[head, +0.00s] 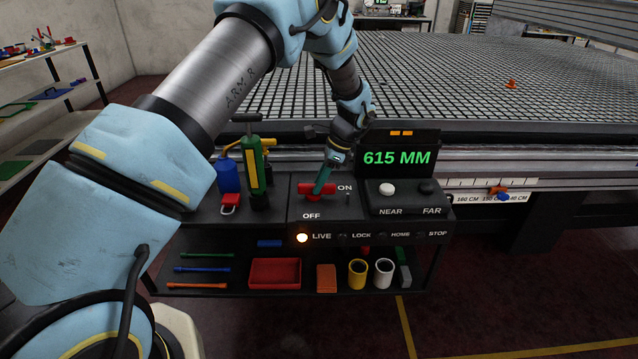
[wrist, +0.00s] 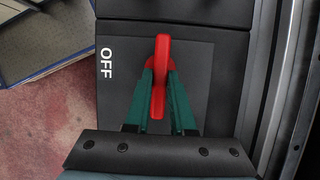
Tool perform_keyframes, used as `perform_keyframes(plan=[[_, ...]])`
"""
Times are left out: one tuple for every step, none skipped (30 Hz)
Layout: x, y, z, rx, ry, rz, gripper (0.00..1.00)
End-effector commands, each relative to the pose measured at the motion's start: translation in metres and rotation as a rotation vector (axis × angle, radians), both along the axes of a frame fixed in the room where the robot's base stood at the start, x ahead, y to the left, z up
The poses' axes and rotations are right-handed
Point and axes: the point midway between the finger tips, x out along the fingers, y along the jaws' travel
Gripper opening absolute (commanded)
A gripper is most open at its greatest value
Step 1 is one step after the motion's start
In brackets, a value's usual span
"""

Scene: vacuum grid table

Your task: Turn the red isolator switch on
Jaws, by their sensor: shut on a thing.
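The red isolator switch (head: 306,188) is on the black console, its handle running left to right in the head view. The white ON label (head: 345,188) is off its right end and the white OFF label (head: 311,216) is below it. My gripper (head: 321,188) comes down from above with green fingers. In the wrist view the red handle (wrist: 162,52) runs up and down the picture, with OFF (wrist: 106,63) to its left. My gripper (wrist: 159,80) is shut on the handle, one finger on each side. The fingers hide part of it.
A lit lamp (head: 302,238) marked LIVE is on the console front. A display (head: 397,158) reads 615 MM, above the NEAR and FAR buttons. A green and yellow tool (head: 256,168), a blue bottle (head: 228,177) and a red padlock (head: 230,204) stand left of the switch.

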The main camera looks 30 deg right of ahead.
Motion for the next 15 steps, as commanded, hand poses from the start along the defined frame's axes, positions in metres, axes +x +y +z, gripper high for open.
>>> perform_keyframes(plan=[[0.0002,0.0000,-0.0002,0.000,0.000,0.012,0.00],[0.0003,-0.0001,-0.0002,0.001,0.000,0.018,0.00],[0.0005,-0.0002,-0.0002,0.000,0.000,0.025,0.00],[0.0005,-0.0002,-0.0002,0.000,0.000,0.028,0.00],[0.0005,-0.0002,-0.0003,0.000,0.001,0.032,0.00],[0.0005,-0.0002,-0.0003,0.000,0.000,0.036,0.00],[0.0005,-0.0002,-0.0003,0.000,0.000,0.038,0.00],[0.0005,-0.0002,-0.0003,0.000,0.000,0.039,0.00],[0.0005,-0.0002,-0.0003,0.000,0.001,0.040,0.00],[0.0005,-0.0002,-0.0003,0.000,0.000,0.041,0.00],[0.0005,-0.0002,-0.0003,0.000,0.000,0.041,0.00],[0.0005,-0.0001,-0.0003,0.000,0.000,0.042,0.00],[0.0005,-0.0001,-0.0003,0.000,0.000,0.042,0.00],[0.0005,-0.0001,-0.0003,0.000,0.000,0.042,0.00],[0.0005,-0.0001,-0.0003,0.000,0.000,0.042,0.00]])
